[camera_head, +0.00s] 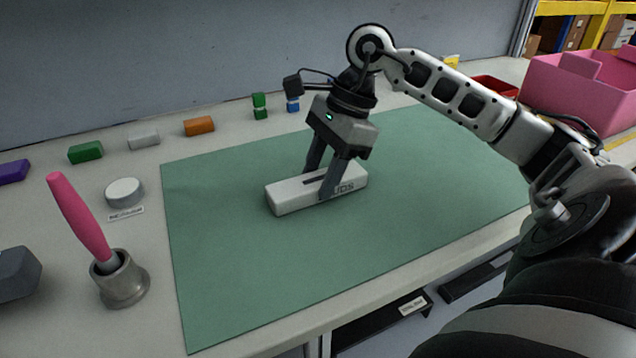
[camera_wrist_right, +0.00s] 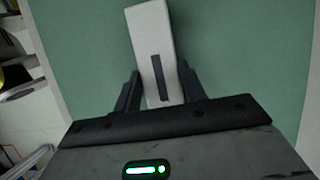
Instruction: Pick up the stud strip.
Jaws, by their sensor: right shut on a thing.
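The stud strip (camera_head: 295,195) is a long white block with a dark slot in its top and dark lettering, partly hidden, on its front side. It lies at a slant on the green mat (camera_head: 225,270). My right gripper (camera_head: 327,184) reaches down from above, its dark fingers on either side of the strip, shut on it. In the right wrist view the strip (camera_wrist_right: 148,40) runs up between the two fingers (camera_wrist_right: 160,92), with its slot showing. I cannot see a clear gap between the strip and the mat. My left gripper is not in view.
A pink tool (camera_head: 80,215) stands in a grey metal cup (camera_head: 122,282) at left, near a white round knob (camera_head: 124,191). Small coloured blocks line the back, including an orange one (camera_head: 199,126). A pink bin (camera_head: 575,95) stands back right. The mat around the strip is clear.

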